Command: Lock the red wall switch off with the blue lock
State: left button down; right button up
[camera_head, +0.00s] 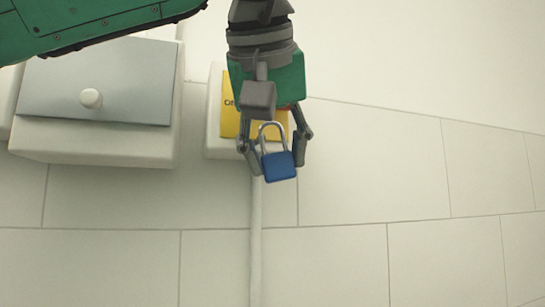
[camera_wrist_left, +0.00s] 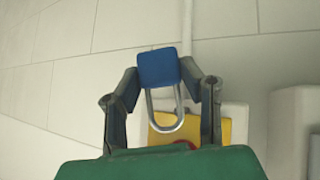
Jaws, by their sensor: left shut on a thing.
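The blue lock (camera_head: 279,166) has a silver shackle and is held between the fingers of my left gripper (camera_head: 276,160). In the head view the shackle points up and the blue body is at the bottom. The lock also shows in the left wrist view (camera_wrist_left: 158,67), between the fingertips of my left gripper (camera_wrist_left: 160,75). Behind the gripper, a yellow switch plate (camera_head: 232,118) on a white box is partly hidden. In the left wrist view, a small part of the red switch (camera_wrist_left: 184,144) shows, mostly covered by my gripper. My right gripper is not in view.
A white wall box (camera_head: 95,142) with a grey front panel and a round knob (camera_head: 91,98) is left of the switch. A vertical conduit (camera_head: 256,240) runs down the wall below the switch box. The tiled wall (camera_head: 400,180) to the right is bare.

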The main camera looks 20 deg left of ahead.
pick_arm(q)
jog(key=shift+w, duration=0.45)
jog(key=shift+w+a+f+b, duration=0.1)
jog(key=shift+w+a+b, duration=0.15)
jog(key=shift+b, duration=0.2)
jog(key=shift+a, duration=0.25)
jog(key=shift+a+p, duration=0.2)
jog(key=shift+p, duration=0.1)
jog(key=shift+w+a, duration=0.2)
jog(key=shift+w+f+p, duration=0.1)
jog(key=shift+w+p, duration=0.05)
jog(key=shift+p, duration=0.35)
